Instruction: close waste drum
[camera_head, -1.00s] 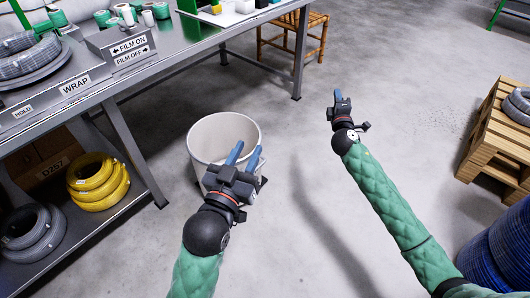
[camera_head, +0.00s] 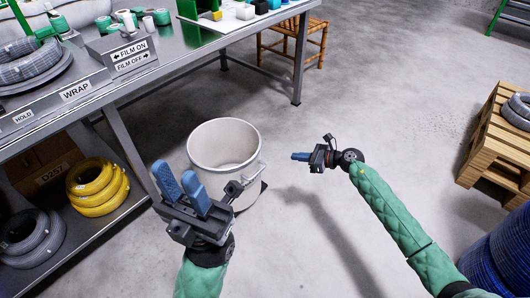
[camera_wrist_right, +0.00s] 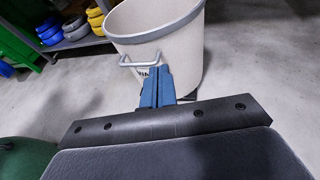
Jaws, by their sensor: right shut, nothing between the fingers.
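The waste drum (camera_head: 205,166) is a pale cylinder on the floor beside the workbench. Its top is open, with no lid on it, and I look into its empty-looking inside. A metal handle (camera_wrist_right: 146,60) shows on its side in the right wrist view. My left gripper (camera_head: 177,172) is open and empty, in front of the drum's lower left in the head view. My right gripper (camera_head: 294,156) is shut and empty, to the right of the drum, pointing left at it. In the right wrist view, its blue fingers (camera_wrist_right: 157,88) overlap the drum's side just below the handle.
The steel workbench (camera_head: 125,118) runs along the left, with yellow coils (camera_head: 97,185) and grey coils (camera_head: 38,235) on its lower shelf. A wooden chair (camera_head: 315,45) stands behind. A pallet stack (camera_head: 490,140) and blue coil (camera_head: 500,250) are at right. The middle floor is clear.

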